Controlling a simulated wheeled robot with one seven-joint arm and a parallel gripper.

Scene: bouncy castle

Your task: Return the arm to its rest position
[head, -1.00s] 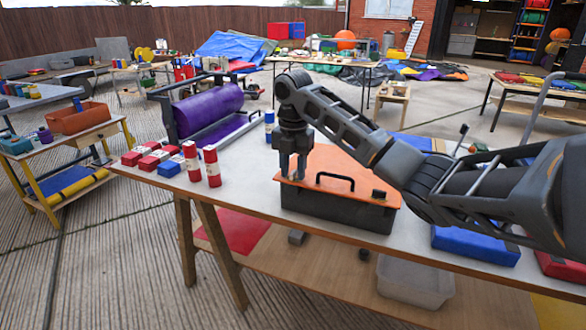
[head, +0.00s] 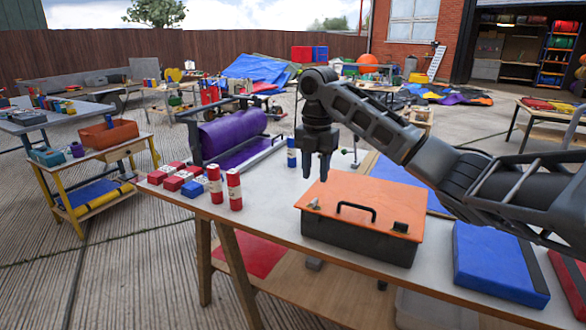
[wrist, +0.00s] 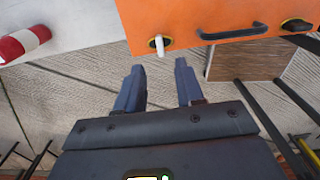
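My gripper (head: 318,165) hangs pointing down above the table, a little behind and to the left of the orange-lidded toolbox (head: 400,211). In the wrist view its two fingers (wrist: 160,85) stand apart with nothing between them, so it is open and empty. My arm reaches in from the right of the head view, bent at a raised joint above the gripper. The toolbox lid is closed, with a black handle and latches on top. The wrist view shows the toolbox lid (wrist: 185,20) beyond the fingertips, apart from them.
A blue flat case (head: 497,262) lies right on the table (head: 268,200).

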